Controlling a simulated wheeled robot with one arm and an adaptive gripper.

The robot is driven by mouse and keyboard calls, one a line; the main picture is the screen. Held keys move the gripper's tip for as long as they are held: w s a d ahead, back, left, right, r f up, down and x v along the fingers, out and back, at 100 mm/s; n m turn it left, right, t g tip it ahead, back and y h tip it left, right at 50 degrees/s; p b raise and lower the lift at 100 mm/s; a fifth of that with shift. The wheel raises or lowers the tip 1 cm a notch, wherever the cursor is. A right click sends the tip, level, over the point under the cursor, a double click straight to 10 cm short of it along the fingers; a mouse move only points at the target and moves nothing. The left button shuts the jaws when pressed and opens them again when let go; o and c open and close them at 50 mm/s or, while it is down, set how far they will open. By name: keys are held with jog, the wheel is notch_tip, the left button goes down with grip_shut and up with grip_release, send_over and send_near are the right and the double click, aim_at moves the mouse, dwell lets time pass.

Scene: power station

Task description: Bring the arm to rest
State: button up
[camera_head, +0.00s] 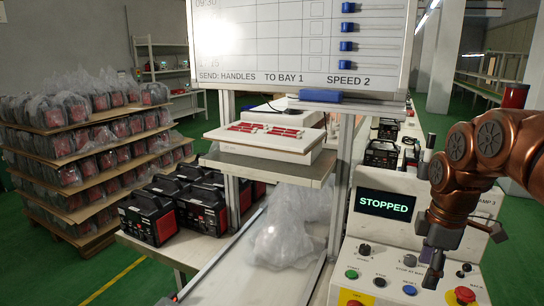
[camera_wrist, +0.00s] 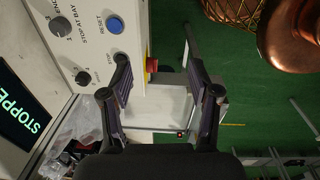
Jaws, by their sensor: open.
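My copper-coloured arm reaches in from the right side in the head view. My gripper (camera_head: 434,266) hangs down in front of the control panel (camera_head: 395,290), over its right part. In the wrist view my gripper (camera_wrist: 164,82) has its two dark fingers spread wide with nothing between them. The panel's screen (camera_head: 385,206) reads STOPPED. I cannot tell whether the fingers touch the panel.
The panel carries knobs, a blue reset button (camera_wrist: 115,25) and a red button (camera_head: 465,295). A whiteboard (camera_head: 300,40) stands above a shelf with a white box (camera_head: 265,140). Green floor lies at right.

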jog(key=s+a+f+m+p, duration=0.1)
jog(key=s+a+m, duration=0.3)
jog(key=s, duration=0.4)
jog(key=s+a+f+m+g+p, duration=0.1)
jog(key=s+a+f+m, duration=0.2)
jog(key=s+a+m, duration=0.2)
jog(key=s+a+f+m+g+p, duration=0.1)
jog(key=s+a+f+m+p, duration=0.1)
jog(key=s, duration=0.9)
jog(key=a+f+m, duration=0.1)
jog(key=a+m, duration=0.1)
jog(key=a, duration=0.1)
jog(key=shift+m, duration=0.3)
